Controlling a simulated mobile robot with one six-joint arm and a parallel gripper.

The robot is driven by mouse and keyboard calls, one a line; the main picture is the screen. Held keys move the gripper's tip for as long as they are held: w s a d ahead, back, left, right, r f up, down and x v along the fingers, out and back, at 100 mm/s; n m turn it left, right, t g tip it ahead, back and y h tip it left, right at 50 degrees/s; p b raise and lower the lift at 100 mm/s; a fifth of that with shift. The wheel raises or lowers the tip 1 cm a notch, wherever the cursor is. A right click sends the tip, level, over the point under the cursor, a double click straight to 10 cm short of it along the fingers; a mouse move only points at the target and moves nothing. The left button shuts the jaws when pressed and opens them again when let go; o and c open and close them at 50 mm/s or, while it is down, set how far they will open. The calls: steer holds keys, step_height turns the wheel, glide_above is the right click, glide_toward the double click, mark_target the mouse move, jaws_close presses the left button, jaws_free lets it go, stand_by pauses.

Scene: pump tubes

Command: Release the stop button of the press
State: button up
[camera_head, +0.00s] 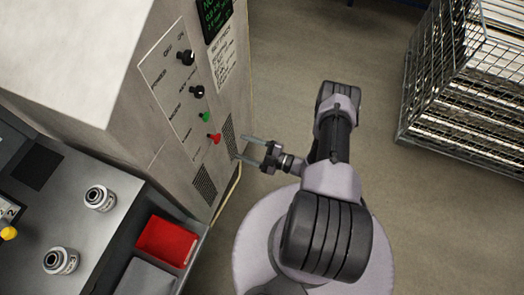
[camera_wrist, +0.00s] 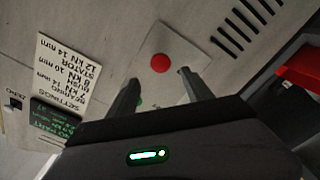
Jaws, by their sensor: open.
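The press (camera_head: 170,140) is a grey cabinet with a control panel on its side. A red mushroom button (camera_head: 214,137), the stop button by its look, sits low on the panel below a green button (camera_head: 205,117). My gripper (camera_head: 240,148) is open and empty, just right of the red button and apart from it. In the wrist view the red button (camera_wrist: 160,63) shows between and just beyond the fingertips of my gripper (camera_wrist: 158,79). A finger mostly hides the green button there. Whether the red button is pressed in cannot be told.
Two black knobs (camera_head: 186,58) sit higher on the panel. A dark screen (camera_head: 214,14) with green text is above. A bench (camera_head: 120,225) with metal cylinders and a red tray (camera_head: 166,242) stands at lower left. A wire cage (camera_head: 465,90) stands at right.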

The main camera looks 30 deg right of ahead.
steer(key=v, duration=0.7)
steer(key=shift+p, duration=0.3)
steer(key=w+a+r+n+g, duration=0.1)
steer(key=a+r+n+g, duration=0.25)
steer(key=r+n, duration=0.55)
steer(key=w+a+r+n+g, duration=0.1)
steer(key=a+r+n+g, duration=0.1)
steer(key=r+n+g, duration=0.5)
steer(key=w+a+r+n+g, duration=0.1)
steer(key=a+r+n+g, duration=0.2)
steer(key=r+n, duration=0.8)
steer(key=s+a+r+n+t+h, duration=0.2)
steer(key=s+r+n, duration=0.4)
steer(key=r+n, duration=0.3)
steer(key=s+a+r+n+t+h, duration=0.2)
steer(key=s+a+r+n+h, duration=0.2)
steer(key=n, duration=1.1)
steer(key=shift+s+a+r+n+t+h, duration=0.2)
steer(key=shift+s+r+n+t+h, duration=0.15)
steer(key=shift+s+r+h, duration=1.55)
steer(key=shift+w+r+y, duration=0.4)
steer(key=shift+r+y, duration=0.1)
steer(key=shift+y, duration=0.1)
